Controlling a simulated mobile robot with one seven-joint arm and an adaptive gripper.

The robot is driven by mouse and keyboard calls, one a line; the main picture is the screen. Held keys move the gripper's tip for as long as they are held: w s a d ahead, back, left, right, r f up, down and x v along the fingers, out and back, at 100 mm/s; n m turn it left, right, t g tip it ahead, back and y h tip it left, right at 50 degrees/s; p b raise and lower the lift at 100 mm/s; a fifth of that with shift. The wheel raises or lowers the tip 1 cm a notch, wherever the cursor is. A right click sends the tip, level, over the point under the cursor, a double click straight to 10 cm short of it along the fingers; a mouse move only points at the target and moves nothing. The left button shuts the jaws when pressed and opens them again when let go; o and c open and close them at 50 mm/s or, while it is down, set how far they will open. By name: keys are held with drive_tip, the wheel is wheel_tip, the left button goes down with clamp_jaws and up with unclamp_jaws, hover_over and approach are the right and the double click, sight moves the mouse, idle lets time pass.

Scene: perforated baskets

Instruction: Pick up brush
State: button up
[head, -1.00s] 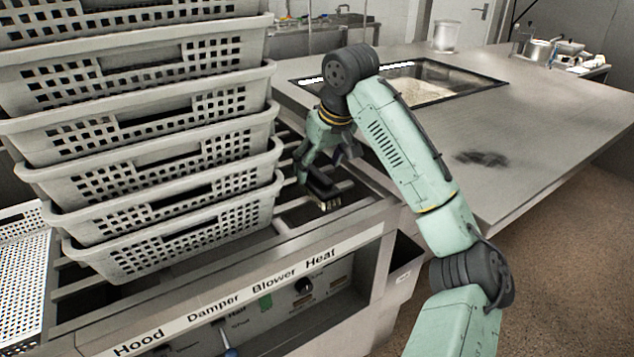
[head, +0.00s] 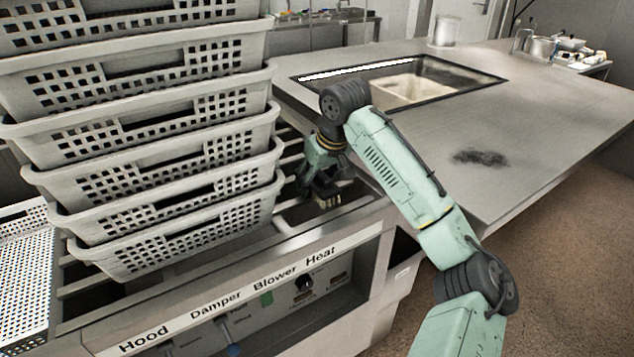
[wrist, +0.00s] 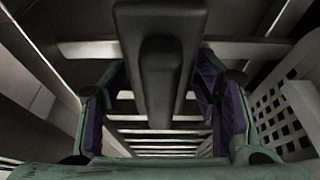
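The brush (head: 326,188) has a dark body and pale bristles on its lower side. In the head view it is at the lower end of my gripper (head: 318,178), over the slatted bench top beside the basket stack. In the wrist view the brush (wrist: 160,75) is a long dark shape in the upper middle, between the two purple-padded fingers of my gripper (wrist: 160,100). The pads appear to touch the sides of its body. Its bristles are hidden in the wrist view. Whether it touches the slats is hard to tell.
A tall stack of grey perforated baskets (head: 150,170) stands close left of my gripper. The slatted bench has a front panel (head: 250,280) with labels and controls. A grey table (head: 540,120) with a sunken glass-topped window is at the right. A white perforated tray (head: 25,270) lies far left.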

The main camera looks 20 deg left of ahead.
drive_tip(key=c, duration=1)
drive_tip(key=shift+r, duration=0.1)
wheel_tip(320, 180, up, 28)
drive_tip(key=shift+f, duration=0.1)
drive_tip(key=o, duration=0.7)
drive_tip(key=shift+c, duration=0.2)
drive_tip(key=c, duration=0.5)
